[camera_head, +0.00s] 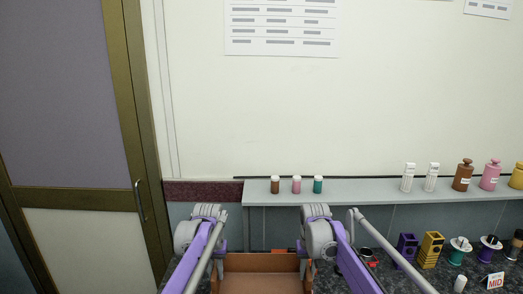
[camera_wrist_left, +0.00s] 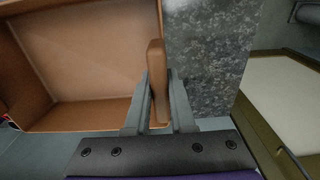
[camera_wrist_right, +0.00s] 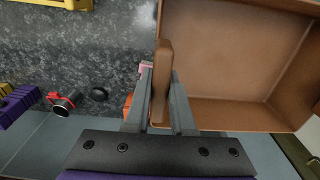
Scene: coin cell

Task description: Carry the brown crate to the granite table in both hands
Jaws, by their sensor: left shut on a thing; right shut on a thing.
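The brown crate (camera_head: 262,263) is at the bottom of the head view, between my two arms, with its near part cut off by the frame. The part of its inside that shows is bare. My left gripper (camera_wrist_left: 158,92) is shut on one side wall of the crate (camera_wrist_left: 95,55). My right gripper (camera_wrist_right: 160,92) is shut on the opposite wall of the crate (camera_wrist_right: 235,50). The granite table (camera_head: 400,279) has a dark speckled top. Its top shows beside the crate in both wrist views (camera_wrist_left: 205,60). I cannot tell whether the crate touches it.
An orange thing (camera_head: 280,251) lies close behind the crate. A purple holder (camera_head: 407,246), a yellow holder (camera_head: 430,249), several spools and a MID sign (camera_head: 495,281) stand to the right. A grey shelf (camera_head: 360,191) with bottles runs along the wall. A door (camera_head: 70,140) is at left.

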